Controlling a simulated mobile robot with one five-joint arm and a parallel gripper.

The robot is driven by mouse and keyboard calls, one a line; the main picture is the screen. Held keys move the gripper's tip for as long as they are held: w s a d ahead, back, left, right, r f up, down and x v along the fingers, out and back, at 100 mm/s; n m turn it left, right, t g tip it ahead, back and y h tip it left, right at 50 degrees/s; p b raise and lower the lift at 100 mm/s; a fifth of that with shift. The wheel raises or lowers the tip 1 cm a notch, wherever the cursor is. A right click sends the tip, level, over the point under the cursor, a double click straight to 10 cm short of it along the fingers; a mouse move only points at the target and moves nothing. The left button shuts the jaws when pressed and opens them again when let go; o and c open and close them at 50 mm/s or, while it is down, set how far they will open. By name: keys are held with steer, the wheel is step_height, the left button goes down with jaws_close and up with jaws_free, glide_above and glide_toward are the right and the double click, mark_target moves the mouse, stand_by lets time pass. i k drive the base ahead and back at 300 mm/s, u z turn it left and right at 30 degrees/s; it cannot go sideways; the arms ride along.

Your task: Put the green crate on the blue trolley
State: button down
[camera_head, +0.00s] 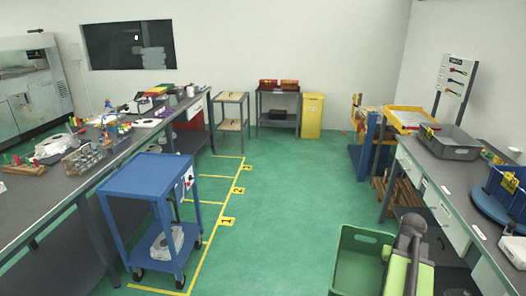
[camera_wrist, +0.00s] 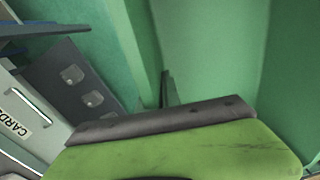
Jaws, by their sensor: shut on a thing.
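The green crate (camera_head: 358,268) is at the bottom right of the head view, over the floor, and looks empty; its lower part is cut off by the picture edge. My gripper (camera_head: 387,252) is shut on the crate's right wall. In the wrist view the crate (camera_wrist: 215,50) fills the upper right, with my gripper (camera_wrist: 165,92) at its wall. The blue trolley (camera_head: 150,176) stands upright at the left on the floor. Its flat top is bare, and a white, bag-like thing (camera_head: 166,242) lies on its lower shelf. My gripper and the crate are well apart from the trolley.
A long bench (camera_head: 60,185) with tools and parts runs behind the trolley. At the right, another bench (camera_head: 440,190) bears a grey bin (camera_head: 450,150). Yellow lines (camera_head: 205,250) mark floor bays by the trolley. The green floor (camera_head: 290,200) between is clear.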

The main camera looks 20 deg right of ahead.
mark_target(149, 173)
steer(key=i, duration=1.55)
steer(key=u, duration=0.1)
